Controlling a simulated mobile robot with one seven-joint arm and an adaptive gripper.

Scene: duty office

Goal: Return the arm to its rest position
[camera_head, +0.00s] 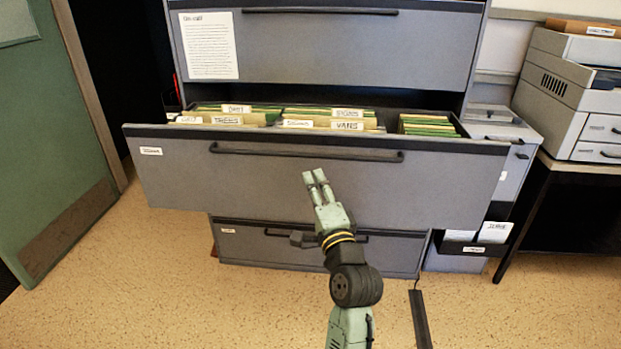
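My gripper (316,177) is pale green with two fingers pointing up and slightly left. The fingers lie close together with a thin dark line between them, and nothing shows in them. It shows in front of the open middle drawer (250,175), below that drawer's dark handle (305,153). I cannot tell if it touches the drawer front. My arm reaches up from the bottom of the picture, right of the middle, with a black joint and a yellow-black banded wrist. Part of the drawer front and the bottom drawer (270,243) are hidden behind the arm.
The open drawer holds labelled folders (325,118). The top drawer (340,45) is shut. A green door (50,130) stands left. A printer (570,95) sits on a dark table at right. A dark strip (420,318) lies on the floor. Floor at lower left is clear.

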